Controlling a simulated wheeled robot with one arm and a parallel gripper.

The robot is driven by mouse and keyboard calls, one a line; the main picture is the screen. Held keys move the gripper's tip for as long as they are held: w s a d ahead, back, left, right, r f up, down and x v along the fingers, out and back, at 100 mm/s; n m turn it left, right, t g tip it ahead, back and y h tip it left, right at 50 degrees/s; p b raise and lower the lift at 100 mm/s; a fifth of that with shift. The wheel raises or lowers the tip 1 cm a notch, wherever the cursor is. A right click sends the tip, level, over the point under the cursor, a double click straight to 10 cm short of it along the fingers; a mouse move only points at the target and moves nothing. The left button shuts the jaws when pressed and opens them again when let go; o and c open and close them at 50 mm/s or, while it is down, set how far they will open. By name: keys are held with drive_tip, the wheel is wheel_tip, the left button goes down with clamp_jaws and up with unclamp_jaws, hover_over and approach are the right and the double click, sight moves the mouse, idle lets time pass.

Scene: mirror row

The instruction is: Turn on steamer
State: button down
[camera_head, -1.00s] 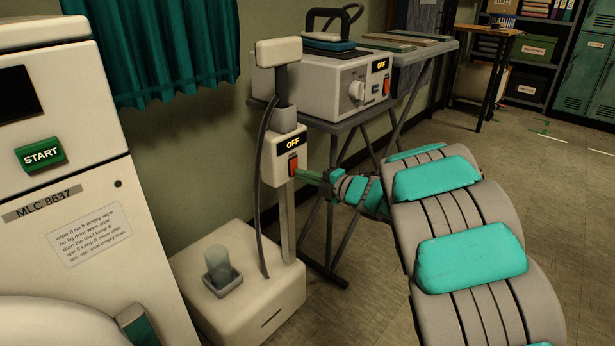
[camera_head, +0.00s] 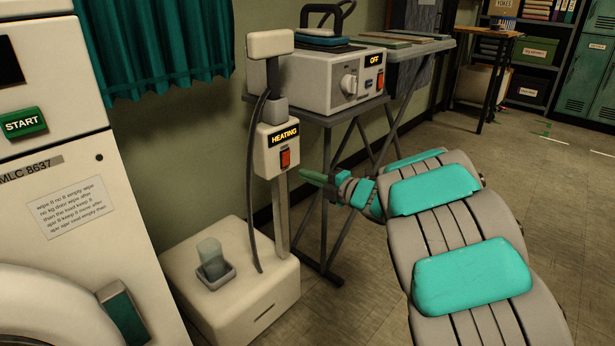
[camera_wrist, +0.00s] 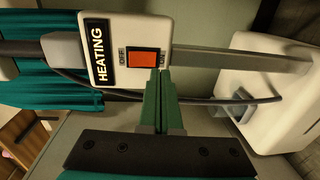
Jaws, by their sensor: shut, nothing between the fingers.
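The steamer (camera_head: 228,287) is a white base unit with a pole, a hose and a white head at the top. Its control box (camera_head: 268,155) has a display (camera_head: 284,136) that reads HEATING and a red-orange rocker switch (camera_head: 285,159) below it. The switch also shows in the wrist view (camera_wrist: 145,59), between the OFF and ON marks. My gripper (camera_head: 303,174) has green fingers and is shut and empty. It is to the right of the switch, apart from it in the head view. In the wrist view its fingertips (camera_wrist: 160,72) appear just beside the switch's ON side.
A boxy ironing unit (camera_head: 338,80) reading OFF stands on a table behind the steamer. A white machine (camera_head: 60,215) with a green START button is at the left. A water cup (camera_head: 212,260) sits on the steamer base. Floor is clear at the right.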

drive_tip(key=f+v, duration=0.2)
drive_tip(key=v, duration=0.7)
drive_tip(key=shift+d, duration=0.1)
drive_tip(key=w+d+r+m+t+h+p, duration=0.1)
drive_tip(key=w+d+r+m+t+h, duration=0.15)
drive_tip(key=d+m+h, duration=0.35)
drive_tip(key=w+d+r+m+t+h, duration=0.1)
drive_tip(key=d+r+m+t+h, duration=0.2)
drive_tip(key=d, duration=0.5)
drive_tip(key=s+d+m+g+h+p, duration=0.2)
drive_tip(key=s+d+m+g+h, duration=0.3)
drive_tip(key=s+d+m+h, duration=0.5)
drive_tip(key=s+f+m+g+y, duration=0.1)
drive_tip(key=s+f+m+g, duration=0.2)
drive_tip(key=s, duration=0.6)
drive_tip(key=s+f+m+g+y, duration=0.1)
drive_tip(key=s+f+m+g, duration=0.2)
drive_tip(key=s, duration=0.5)
drive_tip(key=s+a+f+m+g+y, duration=0.1)
drive_tip(key=s+a+g, duration=0.2)
drive_tip(key=s, duration=0.8)
drive_tip(key=s+a+f+m+g+y, duration=0.1)
drive_tip(key=s+a+m+g+y, duration=0.1)
drive_tip(key=s+a, duration=0.6)
drive_tip(key=s+g, duration=0.1)
drive_tip(key=s, duration=0.1)
drive_tip(key=shift+s+a+g+y, duration=0.2)
drive_tip(key=shift+s+g+y, duration=0.1)
drive_tip(key=shift+s+g, duration=0.1)
